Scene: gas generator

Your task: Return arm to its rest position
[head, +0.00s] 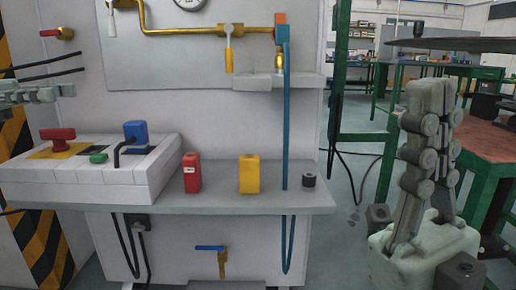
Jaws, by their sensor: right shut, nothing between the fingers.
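My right gripper (430,90) stands upright at the right, fingers pointing up, shut with nothing between them. It is right of the gas generator panel (180,60) and clear of the shelf (110,194). My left gripper (66,91) shows only partly at the left edge, in front of the striped post; I cannot tell if it is open or shut. A red block (192,174), a yellow block (249,174) and a small dark cylinder (309,180) stand on the shelf. A blue hose (285,130) hangs from the brass pipe (190,31).
A white control box (90,183) with red, green and blue controls sits on the shelf's left. A blue-handled valve (211,248) is below the shelf. Green-framed workbenches (490,160) stand behind my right gripper. Open floor (345,240) lies between the shelf and that gripper.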

